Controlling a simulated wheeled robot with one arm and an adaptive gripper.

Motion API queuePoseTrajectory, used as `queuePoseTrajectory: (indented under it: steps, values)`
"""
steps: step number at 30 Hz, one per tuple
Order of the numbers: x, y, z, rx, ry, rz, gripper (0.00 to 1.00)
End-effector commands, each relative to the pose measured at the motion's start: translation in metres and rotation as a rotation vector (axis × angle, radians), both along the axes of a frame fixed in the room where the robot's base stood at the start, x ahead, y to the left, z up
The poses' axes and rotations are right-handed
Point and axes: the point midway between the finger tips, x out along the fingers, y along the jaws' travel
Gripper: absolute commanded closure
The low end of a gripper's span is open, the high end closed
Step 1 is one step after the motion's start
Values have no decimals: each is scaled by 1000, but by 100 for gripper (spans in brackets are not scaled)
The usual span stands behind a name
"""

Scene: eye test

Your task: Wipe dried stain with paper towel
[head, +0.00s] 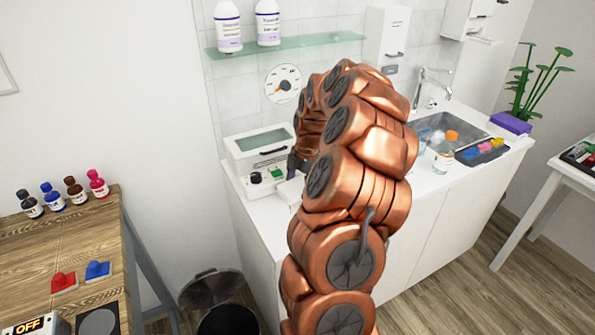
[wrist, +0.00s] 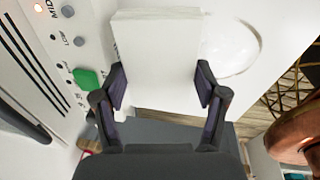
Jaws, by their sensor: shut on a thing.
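My gripper (wrist: 161,86) is shut on a white, flat, folded pad, which looks like the paper towel (wrist: 157,48). One finger presses on each side of it. In the head view my copper arm hides most of the gripper, and a white edge that may be the towel (head: 290,190) shows beside the appliance. A pale round mark with a faint outline, probably the dried stain (wrist: 232,46), lies on the white counter (wrist: 275,20) just right of the towel. The arm hides the stain in the head view. I cannot tell whether the towel touches the counter.
A white appliance (head: 262,150) with knobs and a green button stands close on the towel's left. A sink (head: 450,132) with bottles is at the right of the counter. A glass shelf (head: 290,45) hangs above. A black bin (head: 225,310) and wooden table (head: 85,240) are at left.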

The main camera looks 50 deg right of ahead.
Motion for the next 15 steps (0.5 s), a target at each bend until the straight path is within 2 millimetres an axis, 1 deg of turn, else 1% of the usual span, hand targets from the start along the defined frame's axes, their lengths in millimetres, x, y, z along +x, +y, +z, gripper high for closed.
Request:
queuePoseTrajectory:
  steps: [1, 9, 15]
  values:
    - [1, 0, 6, -2, -3, 1, 56]
    - [2, 1, 30, -2, -2, 4, 56]
    - [3, 3, 44, -1, -2, 7, 56]
